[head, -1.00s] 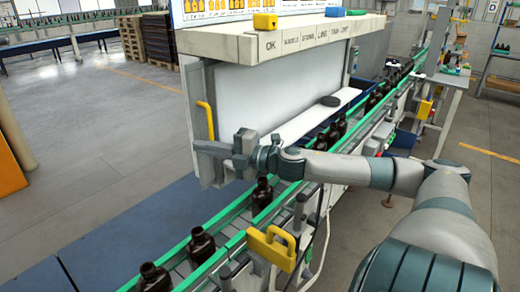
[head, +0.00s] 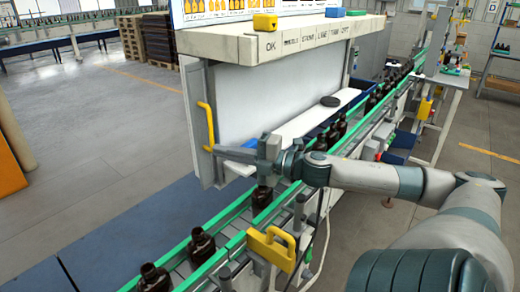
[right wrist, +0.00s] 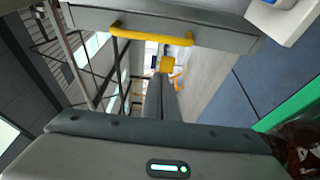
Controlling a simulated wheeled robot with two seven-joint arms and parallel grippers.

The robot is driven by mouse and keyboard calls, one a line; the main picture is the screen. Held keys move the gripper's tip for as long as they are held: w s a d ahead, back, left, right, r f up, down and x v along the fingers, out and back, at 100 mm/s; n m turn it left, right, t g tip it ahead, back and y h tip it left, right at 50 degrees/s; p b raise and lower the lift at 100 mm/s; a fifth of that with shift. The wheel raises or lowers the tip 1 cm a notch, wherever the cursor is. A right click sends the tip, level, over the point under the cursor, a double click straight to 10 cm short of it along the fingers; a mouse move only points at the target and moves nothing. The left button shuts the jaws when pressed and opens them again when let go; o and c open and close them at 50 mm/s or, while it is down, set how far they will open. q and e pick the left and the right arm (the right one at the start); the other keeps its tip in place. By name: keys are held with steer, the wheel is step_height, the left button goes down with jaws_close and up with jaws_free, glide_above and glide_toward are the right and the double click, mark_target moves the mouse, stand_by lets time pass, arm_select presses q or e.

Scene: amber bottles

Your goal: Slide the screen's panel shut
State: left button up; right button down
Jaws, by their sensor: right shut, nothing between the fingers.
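The screen's pale panel (head: 275,92) stands upright under a cream beam beside the bottle line. A yellow bar handle (head: 208,124) is on the grey upright edge at its left end. The handle also shows across the upper part of the right wrist view (right wrist: 150,35). My right gripper (head: 218,151) is shut and empty, its fingers pointing left near the handle's lower end. In the right wrist view the closed fingers (right wrist: 160,90) appear below the handle, with nothing between them. I cannot tell whether they touch the handle. My left gripper is not in view.
Several amber bottles (head: 202,246) stand on the conveyor between green rails (head: 210,265). A yellow bracket (head: 270,248) sits at the near rail. Open floor (head: 90,125) lies left of the panel.

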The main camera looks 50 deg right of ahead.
steer(key=shift+p+v, duration=0.3)
steer(key=shift+v, duration=4.5)
